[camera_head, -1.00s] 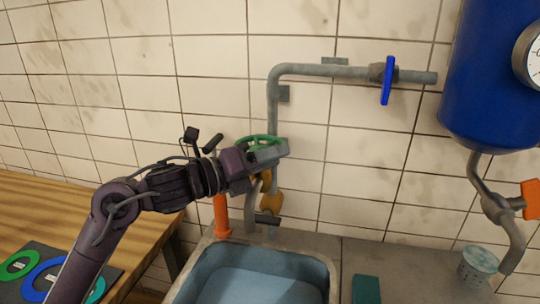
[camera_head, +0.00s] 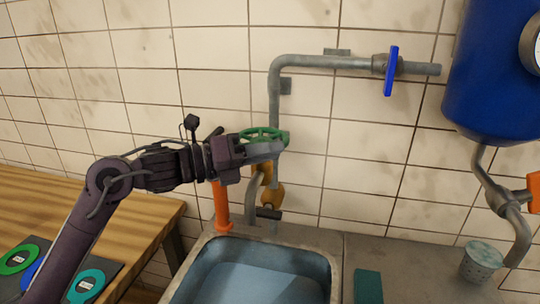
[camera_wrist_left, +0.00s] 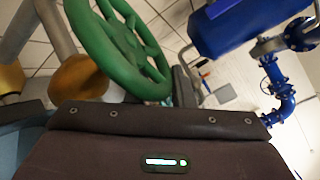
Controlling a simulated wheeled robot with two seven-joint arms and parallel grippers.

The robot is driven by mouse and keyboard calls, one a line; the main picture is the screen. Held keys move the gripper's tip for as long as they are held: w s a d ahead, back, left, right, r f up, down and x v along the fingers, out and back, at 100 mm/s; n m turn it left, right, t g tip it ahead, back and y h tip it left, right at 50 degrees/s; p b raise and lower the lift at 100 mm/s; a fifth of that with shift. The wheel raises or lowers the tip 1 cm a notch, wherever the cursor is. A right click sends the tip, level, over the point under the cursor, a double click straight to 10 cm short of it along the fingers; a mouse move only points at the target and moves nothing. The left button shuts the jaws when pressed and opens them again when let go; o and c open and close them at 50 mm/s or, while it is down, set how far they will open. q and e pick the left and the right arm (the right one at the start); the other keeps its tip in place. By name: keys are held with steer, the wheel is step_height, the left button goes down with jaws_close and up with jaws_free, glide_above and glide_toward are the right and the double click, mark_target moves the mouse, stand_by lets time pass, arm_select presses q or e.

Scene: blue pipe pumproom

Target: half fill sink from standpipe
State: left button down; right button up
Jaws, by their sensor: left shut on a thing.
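A green handwheel (camera_head: 262,134) sits on the grey standpipe (camera_head: 274,108) on the wall behind the sink. My left gripper (camera_head: 268,150) is shut on the wheel's near rim, and the wheel fills the upper left of the left wrist view (camera_wrist_left: 118,45). The fingertips are hidden in the left wrist view. Below the wheel are a brass-coloured valve body (camera_head: 272,196) and a dark-handled tap (camera_head: 268,213). The sink (camera_head: 334,278) shows a pale blue surface inside. I cannot tell how deep any water is. My right gripper is out of view.
An orange upright pipe (camera_head: 221,208) stands at the sink's back left. A blue-handled valve (camera_head: 391,71) is on the upper pipe. A blue tank (camera_head: 492,75) hangs at right above a perforated grey cup (camera_head: 480,262).

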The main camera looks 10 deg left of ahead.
arm_select(q)
steer(key=m+g, duration=0.1)
steer(key=a+m+g+h, duration=0.1)
steer(key=shift+s+r+g+h+b, duration=0.1)
steer(key=shift+r+g+h+b, duration=0.2)
steer(key=shift+r+g, duration=0.1)
steer(key=shift+s+a+m+g+h, duration=0.1)
steer(key=shift+a+m+g+h, duration=0.1)
steer(key=shift+m+g, duration=0.4)
steer(key=shift+a+m+g+h, duration=0.2)
steer(key=shift+m+g, duration=0.2)
steer(key=shift+g, duration=0.3)
steer(key=shift+r, duration=0.1)
steer(key=c, duration=1.4)
jaws_free()
steer(key=shift+s, duration=0.1)
steer(key=shift+o, duration=0.2)
steer(key=shift+f, duration=0.2)
